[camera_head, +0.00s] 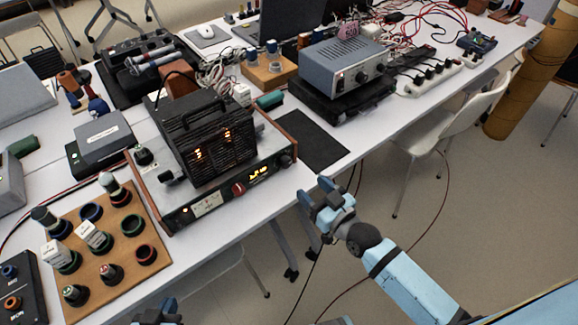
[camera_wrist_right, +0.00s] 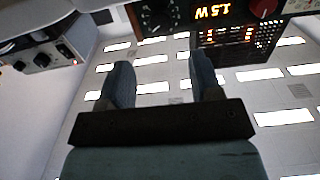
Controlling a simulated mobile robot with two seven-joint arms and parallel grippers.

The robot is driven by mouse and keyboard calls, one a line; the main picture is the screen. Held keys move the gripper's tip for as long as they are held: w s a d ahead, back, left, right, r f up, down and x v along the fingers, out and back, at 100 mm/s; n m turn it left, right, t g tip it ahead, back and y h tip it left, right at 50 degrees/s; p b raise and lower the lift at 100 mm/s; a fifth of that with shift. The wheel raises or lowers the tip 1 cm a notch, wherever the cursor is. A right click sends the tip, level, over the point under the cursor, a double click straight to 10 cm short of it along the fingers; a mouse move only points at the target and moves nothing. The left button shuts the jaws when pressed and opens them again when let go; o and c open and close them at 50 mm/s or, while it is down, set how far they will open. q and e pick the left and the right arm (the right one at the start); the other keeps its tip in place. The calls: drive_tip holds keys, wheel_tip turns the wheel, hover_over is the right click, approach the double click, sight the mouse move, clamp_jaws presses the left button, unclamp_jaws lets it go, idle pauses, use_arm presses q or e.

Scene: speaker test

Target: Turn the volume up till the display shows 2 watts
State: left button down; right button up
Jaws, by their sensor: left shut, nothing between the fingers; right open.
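The amplifier (camera_head: 222,197) has a wooden-sided case, with a black tube cage (camera_head: 210,140) on top. Its front panel carries a lit display (camera_head: 259,174), a red knob (camera_head: 239,188) and a dark knob (camera_head: 286,159) at the right end. In the right wrist view the display (camera_wrist_right: 212,12) appears upside down and seems to read 1.5 W; the dark knob (camera_wrist_right: 155,16) is beside it. My right gripper (camera_head: 315,190) is open and empty, in front of the panel's right end and apart from the knob. My left gripper (camera_head: 160,312) is shut and empty at the bottom edge, partly cut off.
A wooden board (camera_head: 118,262) with several knobs lies left of the amplifier. A grey power supply (camera_head: 345,70) stands behind right on a black box. A dark mat (camera_head: 313,140) lies right of the amplifier. A white chair (camera_head: 450,125) stands beyond the table edge.

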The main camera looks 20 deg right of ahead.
sight(288, 165)
drive_tip(key=x, duration=0.9)
drive_tip(key=shift+w+a+f+b, duration=0.1)
drive_tip(key=shift+w+b, duration=0.05)
drive_tip(key=shift+b, duration=0.2)
use_arm(q)
drive_tip(key=shift+a+f, duration=0.1)
drive_tip(key=shift+f, duration=0.1)
use_arm(e)
drive_tip(key=c, duration=0.9)
drive_tip(key=shift+r+m+p, duration=0.25)
drive_tip(key=shift+m+p, duration=0.15)
drive_tip(key=shift+p, duration=0.4)
drive_tip(key=shift+c, duration=0.2)
drive_tip(key=shift+p, duration=0.3)
drive_tip(key=shift+f+m, duration=0.2)
drive_tip(key=shift+m, duration=0.2)
drive_tip(key=o, duration=0.9)
use_arm(q)
drive_tip(key=shift+r, duration=0.4)
use_arm(e)
drive_tip(key=shift+o, duration=0.2)
